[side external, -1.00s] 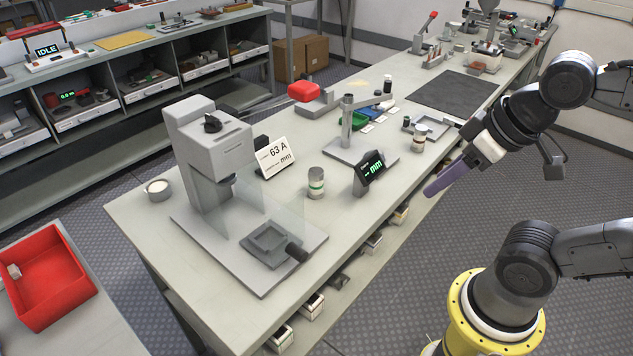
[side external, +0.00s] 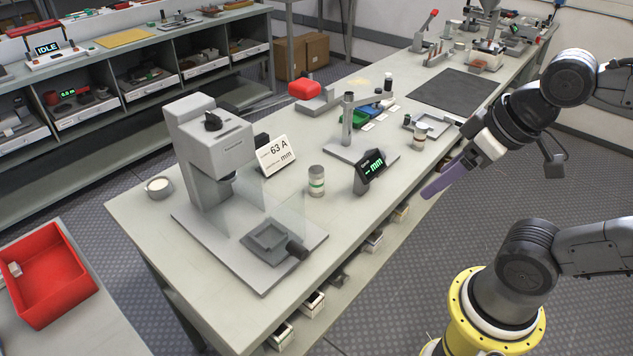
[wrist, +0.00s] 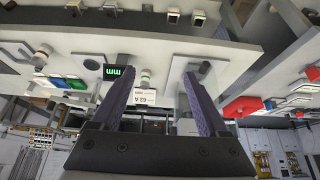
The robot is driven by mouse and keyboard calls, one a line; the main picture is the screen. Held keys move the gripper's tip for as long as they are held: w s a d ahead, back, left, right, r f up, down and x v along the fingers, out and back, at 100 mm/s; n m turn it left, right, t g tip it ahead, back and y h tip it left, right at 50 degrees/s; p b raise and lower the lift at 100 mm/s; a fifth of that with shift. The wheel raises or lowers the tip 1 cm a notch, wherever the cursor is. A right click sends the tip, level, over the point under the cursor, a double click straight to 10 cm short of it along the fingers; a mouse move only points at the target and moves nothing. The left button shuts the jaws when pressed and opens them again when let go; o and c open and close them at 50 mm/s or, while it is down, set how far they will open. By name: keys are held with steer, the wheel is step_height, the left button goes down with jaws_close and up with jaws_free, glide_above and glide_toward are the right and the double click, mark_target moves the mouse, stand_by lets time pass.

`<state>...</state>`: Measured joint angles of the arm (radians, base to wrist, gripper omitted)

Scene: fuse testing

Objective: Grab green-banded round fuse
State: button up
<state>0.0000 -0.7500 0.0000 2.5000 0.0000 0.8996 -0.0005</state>
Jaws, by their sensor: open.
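The green-banded round fuse (side external: 316,181) is a pale, upright cylinder with a green band. It stands on the grey bench between the grey test machine and the small "mm" display. It also shows in the wrist view (wrist: 145,78), between my fingers but farther off. My gripper (side external: 426,193) is open and empty, with purple fingers pointing down and left. It is beyond the bench's right edge, well apart from the fuse. Both fingers (wrist: 158,70) show in the wrist view, spread wide.
A second round cylinder with a darker band (side external: 420,133) stands farther back. The "mm" display (side external: 369,172) stands between my gripper and the fuse. The "63 A" card (side external: 276,156) is left of the fuse, near the test machine (side external: 208,140). A post stand (side external: 347,122) is behind.

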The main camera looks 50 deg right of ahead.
steer(key=w+r+m+t, duration=0.2)
steer(key=w+t, duration=0.2)
steer(key=w, duration=0.5)
steer(key=w+r+m+t, duration=0.25)
steer(key=w+t, duration=0.25)
steer(key=w, duration=0.5)
step_height(320, 180, down, 9)
steer(key=w+d+m+h, duration=0.2)
steer(key=h, duration=0.3)
steer(key=n+g, duration=0.2)
glide_toward(320, 181)
steer(key=shift+s+r, duration=0.3)
steer(key=shift+s, duration=0.6)
steer(key=shift+w+f, duration=0.1)
steer(key=shift+w, duration=0.2)
steer(key=x, duration=0.7)
steer(key=shift+a+x, duration=0.1)
steer(key=shift+x, duration=1.45)
steer(key=shift+a+x, duration=0.15)
steer(key=shift+x, duration=1.4)
jaws_close()
